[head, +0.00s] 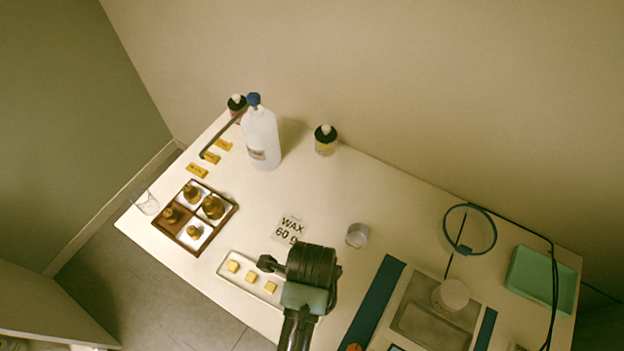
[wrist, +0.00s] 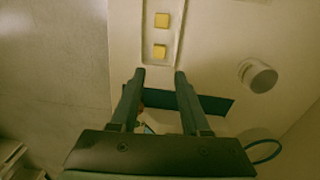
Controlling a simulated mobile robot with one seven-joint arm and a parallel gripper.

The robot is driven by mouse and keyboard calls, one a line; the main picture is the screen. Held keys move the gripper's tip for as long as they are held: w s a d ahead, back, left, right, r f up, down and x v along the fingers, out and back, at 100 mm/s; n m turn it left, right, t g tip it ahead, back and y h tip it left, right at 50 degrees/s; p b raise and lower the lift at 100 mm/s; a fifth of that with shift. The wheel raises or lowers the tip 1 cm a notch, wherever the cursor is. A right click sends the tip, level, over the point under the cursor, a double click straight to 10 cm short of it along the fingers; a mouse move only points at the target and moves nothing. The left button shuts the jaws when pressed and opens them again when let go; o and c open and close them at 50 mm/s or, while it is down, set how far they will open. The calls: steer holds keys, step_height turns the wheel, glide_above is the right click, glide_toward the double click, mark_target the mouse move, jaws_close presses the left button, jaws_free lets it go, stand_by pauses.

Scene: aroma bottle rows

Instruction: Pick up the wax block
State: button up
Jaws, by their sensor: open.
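Three small yellow wax blocks (head: 233,266) (head: 250,277) (head: 270,287) stand in a row in a narrow pale tray (head: 222,266) near the front edge of the table. Two of them show in the wrist view (wrist: 162,20) (wrist: 160,50), in the tray (wrist: 181,35), just beyond my fingertips. My gripper (wrist: 159,75) is open and empty, its fingers on either side of the row's line and apart from the blocks. A card reading "WAX 60 g" (head: 291,228) lies behind the tray.
A white cup (head: 357,235) stands right of the card. A divided brown box (head: 234,211) of amber bottles is at left, with a white bottle (head: 262,140) behind. A scale (head: 407,322), blue ring (head: 487,245) and green tray (head: 528,275) are at right.

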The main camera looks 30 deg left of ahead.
step_height(320, 180, down, 6)
steer(key=shift+r, duration=0.25)
steer(key=shift+s+f, duration=0.1)
steer(key=shift+f, duration=2.4)
jaws_close()
